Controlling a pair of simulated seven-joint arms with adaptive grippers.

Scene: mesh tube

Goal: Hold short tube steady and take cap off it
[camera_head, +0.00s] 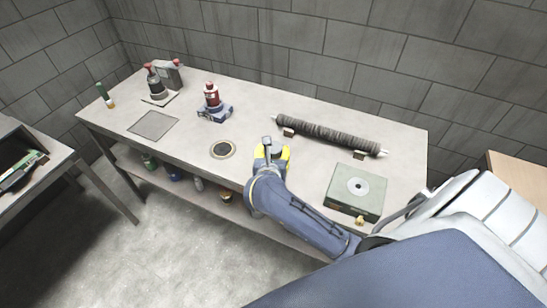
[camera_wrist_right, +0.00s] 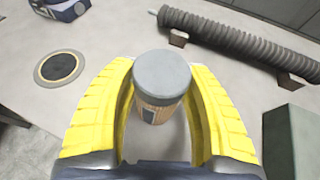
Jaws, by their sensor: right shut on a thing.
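The short tube (camera_wrist_right: 155,112) stands between the yellow fingers of my right gripper (camera_wrist_right: 160,85) in the right wrist view. Its body is tan with a dark window, and a wider grey cap (camera_wrist_right: 162,75) sits on its top. My right gripper is shut on the tube. In the head view the right gripper (camera_head: 272,153) is at the table's front middle, and the grey cap (camera_head: 277,150) shows between its fingers. The tube's lower part is hidden there. My left gripper is not in view.
A long dark ribbed tube (camera_head: 325,134) rests on two brown blocks behind my gripper. A green box (camera_head: 340,196) stands to the right. A dark disc with a tan rim (camera_head: 223,149) and a red bottle on a blue base (camera_head: 212,100) are to the left.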

